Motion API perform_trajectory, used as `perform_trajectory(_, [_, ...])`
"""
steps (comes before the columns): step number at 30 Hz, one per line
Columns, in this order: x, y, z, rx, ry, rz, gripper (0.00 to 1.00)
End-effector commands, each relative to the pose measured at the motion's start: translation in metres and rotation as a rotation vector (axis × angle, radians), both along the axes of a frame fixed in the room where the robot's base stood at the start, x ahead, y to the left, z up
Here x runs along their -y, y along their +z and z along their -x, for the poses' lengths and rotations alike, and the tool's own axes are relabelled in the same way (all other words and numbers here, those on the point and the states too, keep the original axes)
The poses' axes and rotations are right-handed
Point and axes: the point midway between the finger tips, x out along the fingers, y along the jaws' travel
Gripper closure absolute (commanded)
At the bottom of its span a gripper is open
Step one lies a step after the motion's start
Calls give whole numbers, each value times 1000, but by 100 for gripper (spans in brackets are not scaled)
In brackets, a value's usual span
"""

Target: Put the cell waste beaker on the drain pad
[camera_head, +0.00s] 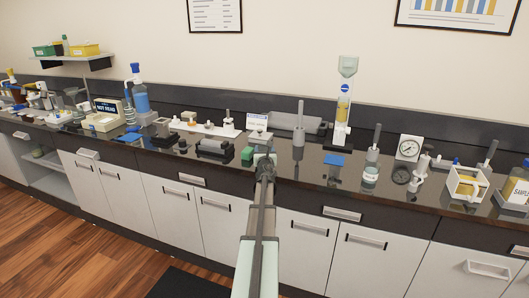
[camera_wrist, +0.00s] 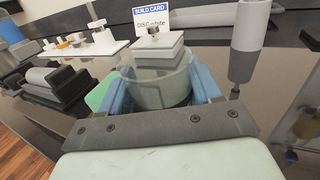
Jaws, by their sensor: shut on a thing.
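My gripper (camera_head: 265,155) is at the front of the counter, in the middle of the head view. In the wrist view its blue fingers (camera_wrist: 161,78) are shut on a clear, greyish glass beaker (camera_wrist: 162,96), one on each side. The beaker looks upright, and I cannot read any label on it or tell if its base touches the counter. I cannot tell by any marking which is the drain pad.
A white block with a knob (camera_head: 258,135) and a build card (camera_head: 257,119) stand behind my gripper. A grey-handled tool (camera_head: 299,135) stands to the right.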

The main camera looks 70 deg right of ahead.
Motion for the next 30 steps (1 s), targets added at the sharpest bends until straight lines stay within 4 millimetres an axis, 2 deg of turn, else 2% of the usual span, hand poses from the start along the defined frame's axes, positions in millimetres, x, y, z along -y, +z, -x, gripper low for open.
perform_trajectory(17, [0, -6, 0, 0, -1, 0, 74])
perform_trajectory(18, [0, -7, 0, 1, -1, 0, 35])
perform_trajectory(25, [0, -6, 0, 0, -1, 0, 13])
perform_trajectory(30, [0, -6, 0, 0, -1, 0, 11])
